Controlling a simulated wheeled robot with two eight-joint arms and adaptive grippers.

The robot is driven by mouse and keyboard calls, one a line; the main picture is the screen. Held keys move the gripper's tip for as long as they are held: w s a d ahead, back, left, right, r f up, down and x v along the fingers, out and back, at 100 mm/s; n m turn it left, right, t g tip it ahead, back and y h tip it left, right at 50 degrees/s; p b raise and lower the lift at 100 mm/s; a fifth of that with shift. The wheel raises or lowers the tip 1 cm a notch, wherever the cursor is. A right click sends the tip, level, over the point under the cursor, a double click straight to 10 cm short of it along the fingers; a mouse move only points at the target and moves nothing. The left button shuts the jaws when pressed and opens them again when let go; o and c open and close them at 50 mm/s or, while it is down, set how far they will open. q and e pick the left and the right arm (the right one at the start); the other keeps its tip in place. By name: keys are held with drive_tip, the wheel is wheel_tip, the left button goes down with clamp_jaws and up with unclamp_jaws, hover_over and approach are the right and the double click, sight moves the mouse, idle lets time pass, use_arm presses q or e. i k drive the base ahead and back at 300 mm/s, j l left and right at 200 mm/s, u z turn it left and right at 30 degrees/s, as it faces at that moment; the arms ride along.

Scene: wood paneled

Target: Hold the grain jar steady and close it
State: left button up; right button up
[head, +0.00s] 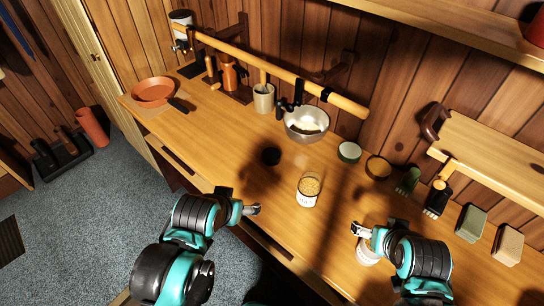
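The grain jar (308,190) stands upright on the wooden counter, clear-sided with tan grain showing inside its open top and a pale label on its front. My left gripper (254,209) is left of the jar and apart from it, near the counter's front edge. My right gripper (358,229) is right of the jar and nearer the front, also apart from it. Both look empty, but their fingers are too small to tell open from shut. A white round thing (366,254) is partly hidden by my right arm; I cannot tell whether it is a lid.
A dark round piece (270,156), a metal bowl (307,124), a green-topped round container (349,152) and a small amber bowl (378,167) lie behind the jar. Brushes and blocks stand at right. The counter's left middle is clear.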

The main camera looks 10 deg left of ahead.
sight(309, 191)
drive_tip(key=z, duration=0.55)
drive_tip(key=j+z, duration=0.85)
drive_tip(key=j, duration=0.3)
drive_tip(key=k+j, duration=0.1)
drive_tip(key=j, duration=0.45)
drive_tip(key=j+z, duration=0.1)
drive_tip(key=j, duration=0.45)
drive_tip(key=k, duration=0.05)
